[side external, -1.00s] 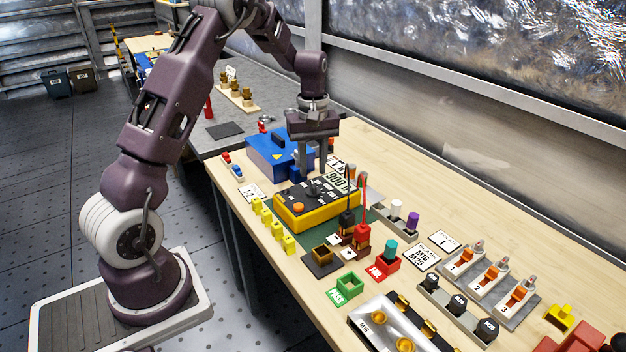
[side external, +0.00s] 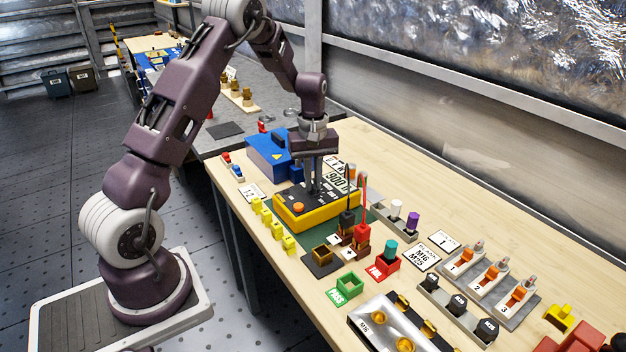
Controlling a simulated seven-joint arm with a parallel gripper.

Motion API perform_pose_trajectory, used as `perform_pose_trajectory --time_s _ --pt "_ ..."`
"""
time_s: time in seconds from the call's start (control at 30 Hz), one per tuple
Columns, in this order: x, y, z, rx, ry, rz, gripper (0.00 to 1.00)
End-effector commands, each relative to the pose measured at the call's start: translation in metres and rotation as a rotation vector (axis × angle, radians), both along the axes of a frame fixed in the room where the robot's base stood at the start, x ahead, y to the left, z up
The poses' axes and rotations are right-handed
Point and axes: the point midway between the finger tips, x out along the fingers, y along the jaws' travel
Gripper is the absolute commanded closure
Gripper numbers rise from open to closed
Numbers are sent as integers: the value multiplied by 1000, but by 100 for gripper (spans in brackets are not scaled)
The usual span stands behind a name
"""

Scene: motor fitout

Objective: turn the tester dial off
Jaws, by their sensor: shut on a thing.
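The tester (side external: 305,216) is a yellow box with a black top, an orange button (side external: 298,207) and a display (side external: 338,179) reading about 900. It sits on a green mat on the wooden bench. My gripper (side external: 314,190) points straight down over the middle of the tester's top. Its fingers are shut on the tester dial, which they mostly hide. The dial's pointer direction cannot be made out.
Black and red probes (side external: 362,232) stand just right of the tester, with leads rising. A blue case (side external: 267,155) is behind it. Several yellow clips (side external: 277,230) line the left front edge. Bare bench (side external: 480,190) lies to the right.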

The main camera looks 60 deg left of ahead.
Motion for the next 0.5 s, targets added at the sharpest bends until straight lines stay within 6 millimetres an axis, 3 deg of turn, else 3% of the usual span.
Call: perform_pose_trajectory --time_s 0.5 --pt "0 0 1 0 -1 -289 100"
